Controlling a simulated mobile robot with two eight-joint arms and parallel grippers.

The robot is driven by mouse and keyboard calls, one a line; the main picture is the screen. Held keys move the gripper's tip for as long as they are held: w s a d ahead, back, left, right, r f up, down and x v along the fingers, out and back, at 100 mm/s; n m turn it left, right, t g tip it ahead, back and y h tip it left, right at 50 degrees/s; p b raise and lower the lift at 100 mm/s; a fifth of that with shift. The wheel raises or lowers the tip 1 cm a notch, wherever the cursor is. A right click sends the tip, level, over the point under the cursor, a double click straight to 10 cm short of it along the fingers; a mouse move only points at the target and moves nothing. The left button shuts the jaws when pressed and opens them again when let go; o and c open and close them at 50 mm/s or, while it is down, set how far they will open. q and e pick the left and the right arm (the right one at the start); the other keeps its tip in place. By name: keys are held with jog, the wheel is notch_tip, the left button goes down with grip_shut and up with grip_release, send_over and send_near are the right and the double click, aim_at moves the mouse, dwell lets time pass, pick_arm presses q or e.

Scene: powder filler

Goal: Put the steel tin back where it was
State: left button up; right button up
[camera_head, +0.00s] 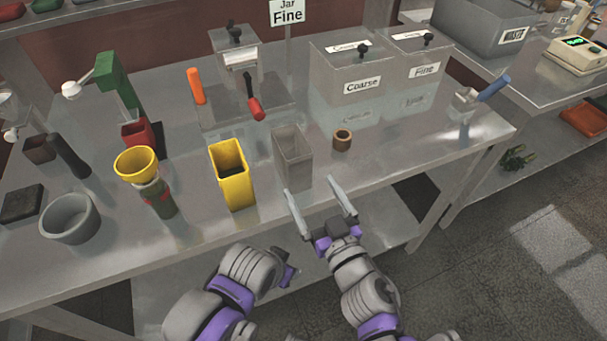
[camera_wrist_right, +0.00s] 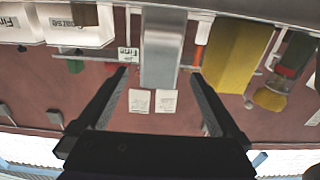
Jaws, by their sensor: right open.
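The steel tin (camera_head: 292,158) is a tall grey open-topped square tin. It stands upright on the steel table near its front edge, just right of a yellow tin (camera_head: 232,176). It also shows in the right wrist view (camera_wrist_right: 162,48), where it lies between the finger lines. My right gripper (camera_head: 319,190) is open and empty, in front of the tin and slightly right, its fingers pointing toward it. In the right wrist view the gripper (camera_wrist_right: 160,74) has a finger on either side of the tin. My left arm's end (camera_head: 288,275) is low before the table; its fingers are not clear.
A small brown cup (camera_head: 342,140) stands right of the tin. A red-handled tool (camera_head: 255,104) lies behind it. The Coarse bin (camera_head: 345,80) and Fine bin (camera_head: 415,62) stand farther back. A yellow funnel (camera_head: 136,165) is left. The table's right front is mostly clear.

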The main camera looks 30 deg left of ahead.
jog(key=shift+s+d, duration=0.45)
jog(key=w+d+f+m+t+h, duration=0.1)
jog(key=w+d+f+m+h, duration=0.15)
jog(key=d, duration=0.35)
jog(key=w+d+f+m+h, duration=0.1)
jog(key=d+m+h, duration=0.1)
jog(key=d+h, duration=0.35)
jog(key=w+d+f+m+t+h, duration=0.1)
jog(key=w+d+f+m+h, duration=0.1)
jog(key=d, duration=0.5)
jog(key=s+d+f+m+g+h, duration=0.3)
jog(key=s+d+f+g, duration=0.6)
jog(key=s+d, duration=0.5)
jog(key=shift+s+d+f+h, duration=0.3)
jog(key=shift+s+f, duration=0.3)
jog(key=shift+f, duration=0.2)
